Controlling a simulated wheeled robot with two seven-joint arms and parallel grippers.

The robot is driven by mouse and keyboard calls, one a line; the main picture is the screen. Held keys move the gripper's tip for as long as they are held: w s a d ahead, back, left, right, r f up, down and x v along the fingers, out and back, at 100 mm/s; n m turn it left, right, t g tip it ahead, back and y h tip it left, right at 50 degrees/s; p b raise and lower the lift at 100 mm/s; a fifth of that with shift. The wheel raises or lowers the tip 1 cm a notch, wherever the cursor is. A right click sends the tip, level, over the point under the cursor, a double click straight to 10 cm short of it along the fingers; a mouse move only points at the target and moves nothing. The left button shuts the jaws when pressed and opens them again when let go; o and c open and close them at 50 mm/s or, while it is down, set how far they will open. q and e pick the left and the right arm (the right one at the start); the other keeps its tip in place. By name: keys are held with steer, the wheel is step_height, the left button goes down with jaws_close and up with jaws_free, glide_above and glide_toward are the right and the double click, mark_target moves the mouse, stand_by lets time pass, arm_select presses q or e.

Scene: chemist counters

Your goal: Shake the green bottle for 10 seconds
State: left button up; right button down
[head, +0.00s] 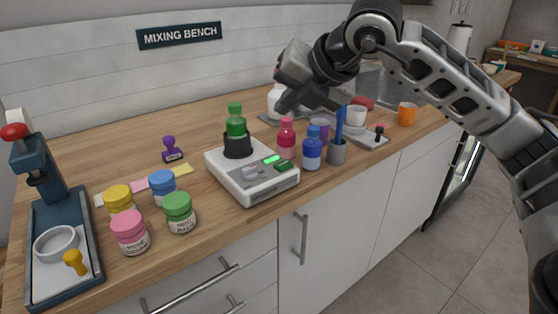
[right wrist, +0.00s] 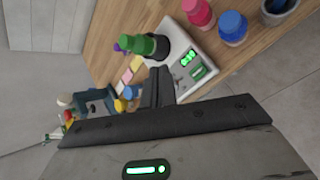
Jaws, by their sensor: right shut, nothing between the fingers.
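The green bottle (head: 236,122) stands upright in the black holder (head: 238,146) on top of the white mixing device (head: 262,186), whose small panel glows green. In the right wrist view the green bottle (right wrist: 138,45) sits in the same holder, beyond the fingers. My right gripper (head: 282,104) is shut and empty, in the air above the counter, to the right of the green bottle and apart from it. Its fingers (right wrist: 160,86) show together in the right wrist view. My left gripper is not in view.
A pink bottle (head: 286,140), a blue bottle (head: 312,150) and a grey cup (head: 337,152) stand right of the device. Several lidded jars, including a green one (head: 179,212), stand left. A dark press (head: 60,240) is at the far left.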

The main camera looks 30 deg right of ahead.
mark_target(287, 166)
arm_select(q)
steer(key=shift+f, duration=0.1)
arm_select(e)
steer(key=shift+d, duration=0.1)
